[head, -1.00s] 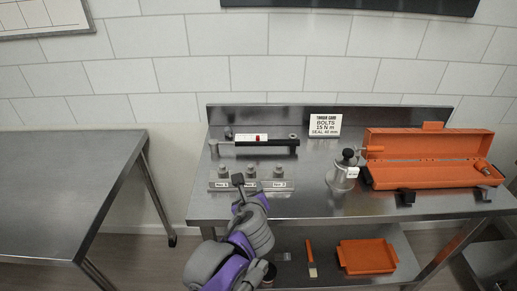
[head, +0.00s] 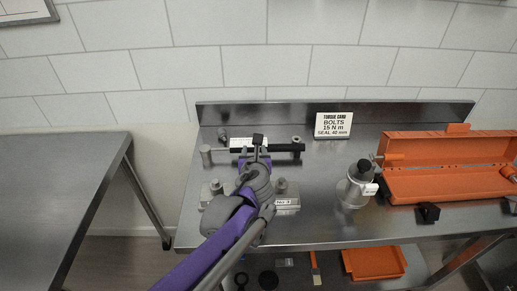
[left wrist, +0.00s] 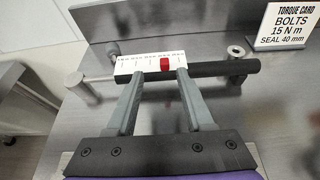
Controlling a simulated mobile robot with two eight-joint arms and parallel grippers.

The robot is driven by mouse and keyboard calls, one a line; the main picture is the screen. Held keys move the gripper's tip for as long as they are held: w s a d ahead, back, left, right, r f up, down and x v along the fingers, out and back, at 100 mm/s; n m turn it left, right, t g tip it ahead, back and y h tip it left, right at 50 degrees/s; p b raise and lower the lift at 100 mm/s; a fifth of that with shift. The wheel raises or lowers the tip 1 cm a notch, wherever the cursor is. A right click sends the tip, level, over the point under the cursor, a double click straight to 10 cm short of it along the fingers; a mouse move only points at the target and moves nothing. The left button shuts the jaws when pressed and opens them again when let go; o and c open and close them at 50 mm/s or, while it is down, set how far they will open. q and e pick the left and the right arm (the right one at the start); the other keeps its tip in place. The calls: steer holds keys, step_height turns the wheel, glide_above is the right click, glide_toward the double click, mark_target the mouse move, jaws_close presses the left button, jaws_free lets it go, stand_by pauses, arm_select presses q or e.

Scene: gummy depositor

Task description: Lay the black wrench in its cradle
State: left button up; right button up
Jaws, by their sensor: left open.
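The wrench lies across the back of the steel table, with a black handle (head: 285,148), a silver head at its left end (head: 206,153), and a white scale with a red slider. In the left wrist view the black handle (left wrist: 225,70), white scale (left wrist: 150,63) and red slider (left wrist: 166,64) show clearly. My left gripper (head: 257,150) is open at the wrench. My right gripper is not in view.
A bolt plate (head: 287,203) lies under my left arm. A torque card (head: 333,126) stands at the back. The lower shelf holds an orange tray (head: 373,263). The left table (head: 55,190) is bare.

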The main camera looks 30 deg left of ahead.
mark_target(253, 151)
arm_select(q)
steer(key=x, duration=0.6)
steer(key=shift+w+d+r, duration=0.1)
steer(key=shift+w+r, duration=0.2)
steer(key=shift+w, duration=0.15)
steer(key=shift+c, duration=0.3)
jaws_close()
stand_by(0.8)
